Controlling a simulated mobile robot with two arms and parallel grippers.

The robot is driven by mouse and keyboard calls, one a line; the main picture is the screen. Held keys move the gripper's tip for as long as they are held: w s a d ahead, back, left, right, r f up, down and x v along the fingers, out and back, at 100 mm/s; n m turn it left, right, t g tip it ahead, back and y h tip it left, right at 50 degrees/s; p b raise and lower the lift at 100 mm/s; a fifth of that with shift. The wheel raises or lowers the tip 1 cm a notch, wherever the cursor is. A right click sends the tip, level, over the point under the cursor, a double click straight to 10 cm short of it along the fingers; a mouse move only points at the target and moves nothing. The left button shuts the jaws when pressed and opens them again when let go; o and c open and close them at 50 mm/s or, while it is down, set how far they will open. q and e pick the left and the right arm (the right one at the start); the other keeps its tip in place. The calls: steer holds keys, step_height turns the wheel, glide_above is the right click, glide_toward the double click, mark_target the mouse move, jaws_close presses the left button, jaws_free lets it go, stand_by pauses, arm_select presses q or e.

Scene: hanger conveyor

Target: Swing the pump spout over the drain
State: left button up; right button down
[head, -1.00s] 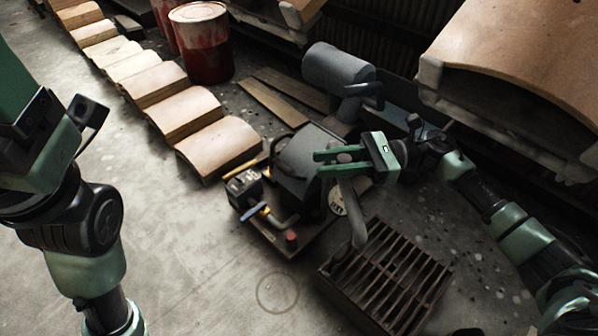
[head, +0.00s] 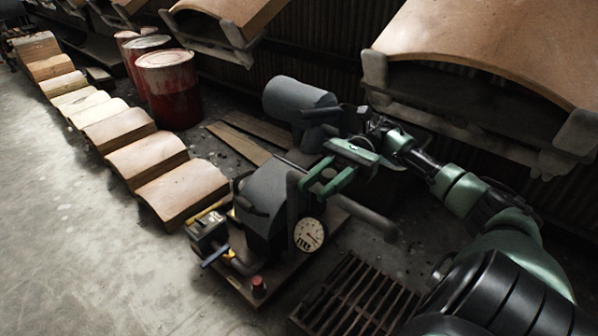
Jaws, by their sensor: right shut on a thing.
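The grey pump (head: 262,203) stands on a low base, with a round dial gauge (head: 309,235) on its side. Its spout (head: 365,214) is a grey pipe that slants down to the right, its open end in the picture just above the far right part of the drain grate (head: 362,292). I cannot tell whether that end lies over the slats. My right gripper (head: 313,188) is shut on the spout near its pump end; its fingers partly hide the grip. My left gripper is not in view.
A grey cylinder (head: 298,98) stands behind the pump, and a small box with a yellow handle (head: 207,232) in front. Curved tan panels (head: 183,190) line the left floor, with red drums (head: 168,88) behind. Large panels hang on hangers (head: 480,45) above. Left foreground floor is clear.

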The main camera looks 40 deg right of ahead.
stand_by(0.4)
steer(key=c, duration=1.1)
jaws_free()
steer(key=shift+d, duration=0.15)
